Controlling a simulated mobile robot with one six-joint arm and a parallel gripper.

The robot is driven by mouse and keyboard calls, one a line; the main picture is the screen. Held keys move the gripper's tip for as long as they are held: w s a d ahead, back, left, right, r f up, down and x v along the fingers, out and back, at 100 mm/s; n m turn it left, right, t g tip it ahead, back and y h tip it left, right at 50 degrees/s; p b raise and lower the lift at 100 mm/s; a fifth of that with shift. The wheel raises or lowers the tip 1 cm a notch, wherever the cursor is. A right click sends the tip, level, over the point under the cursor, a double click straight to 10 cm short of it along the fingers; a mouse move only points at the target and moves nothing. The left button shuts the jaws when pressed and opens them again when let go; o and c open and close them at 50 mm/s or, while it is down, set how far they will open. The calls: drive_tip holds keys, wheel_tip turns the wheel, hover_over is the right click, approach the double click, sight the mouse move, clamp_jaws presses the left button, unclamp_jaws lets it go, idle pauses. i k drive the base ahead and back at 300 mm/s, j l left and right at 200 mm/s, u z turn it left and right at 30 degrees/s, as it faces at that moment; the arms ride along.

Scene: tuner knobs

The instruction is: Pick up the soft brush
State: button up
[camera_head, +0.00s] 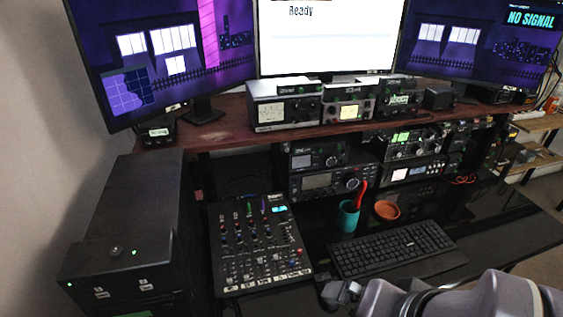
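A teal cup (348,219) stands on the dark desk, between the mixer and the keyboard. A slim red item (360,194) sticks up out of it, leaning right; its lower end is hidden in the cup. It may be the soft brush, but I see no bristles and cannot tell. No other brush is plain to see. My gripper (338,293) is at the bottom of the view, in front of the keyboard and apart from the cup. It is small and dark here, and its fingers do not show clearly.
A mixer (262,246) lies left of the cup, and a keyboard (395,249) lies in front of it. A round orange dish (387,210) sits just right of the cup. Radios (333,183) stand close behind, under a wooden shelf (225,122) with more radios and monitors.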

sight(354, 208)
drive_tip(key=l+u, duration=0.15)
drive_tip(key=u, duration=0.2)
drive_tip(key=i+l+u, duration=0.1)
drive_tip(key=u, duration=0.3)
drive_tip(key=l+u, duration=0.35)
drive_tip(key=i+j, duration=0.05)
drive_tip(key=j, duration=0.05)
